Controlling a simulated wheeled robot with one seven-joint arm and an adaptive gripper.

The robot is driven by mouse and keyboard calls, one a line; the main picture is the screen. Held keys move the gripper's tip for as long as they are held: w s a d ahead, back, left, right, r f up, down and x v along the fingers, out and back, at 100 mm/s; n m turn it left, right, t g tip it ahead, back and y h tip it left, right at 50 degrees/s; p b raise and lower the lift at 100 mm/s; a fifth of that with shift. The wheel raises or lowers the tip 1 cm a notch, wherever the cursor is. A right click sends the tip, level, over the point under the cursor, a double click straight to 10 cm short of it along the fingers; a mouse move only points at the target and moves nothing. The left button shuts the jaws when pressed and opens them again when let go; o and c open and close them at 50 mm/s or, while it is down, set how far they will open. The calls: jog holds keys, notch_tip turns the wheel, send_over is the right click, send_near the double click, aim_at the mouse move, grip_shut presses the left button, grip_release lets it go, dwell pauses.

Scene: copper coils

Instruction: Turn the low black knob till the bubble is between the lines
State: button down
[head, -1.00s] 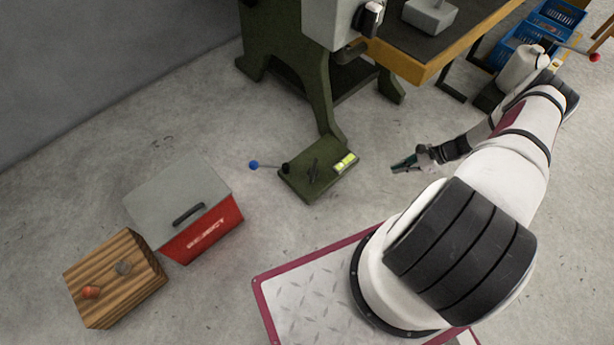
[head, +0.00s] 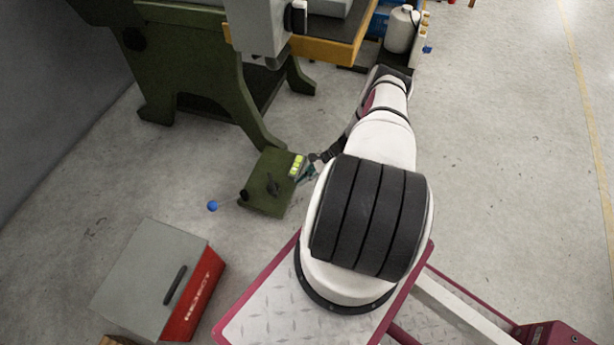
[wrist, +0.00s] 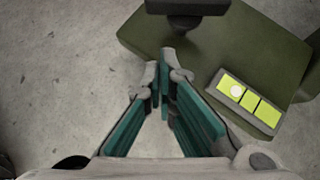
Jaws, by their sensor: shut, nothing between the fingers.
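The low black knob (head: 273,187) stands on the green foot plate (head: 262,203). In the wrist view a black knob with a wide bar top (wrist: 188,8) is cut off by the upper edge. The yellow-green level vial (head: 297,165) lies on the plate's right side. In the wrist view its pale round bubble (wrist: 237,91) sits in the left segment of the vial (wrist: 268,112), left of both dark lines. My gripper (head: 304,176) is just right of the plate, apart from the knob. Its fingertips (wrist: 164,58) are shut and empty, beside the vial's left.
A red reject box with a grey lid (head: 150,270) stands at lower left. Open floor lies to the right.

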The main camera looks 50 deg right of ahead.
aim_at(273, 188)
jog(key=w+a+f, duration=0.2)
jog(key=a, duration=0.1)
jog(key=w+a+f+b, duration=0.1)
jog(key=shift+w+a, duration=0.1)
jog(key=shift+a, duration=0.3)
jog(key=shift+w+a, duration=0.35)
jog(key=shift+a, duration=0.1)
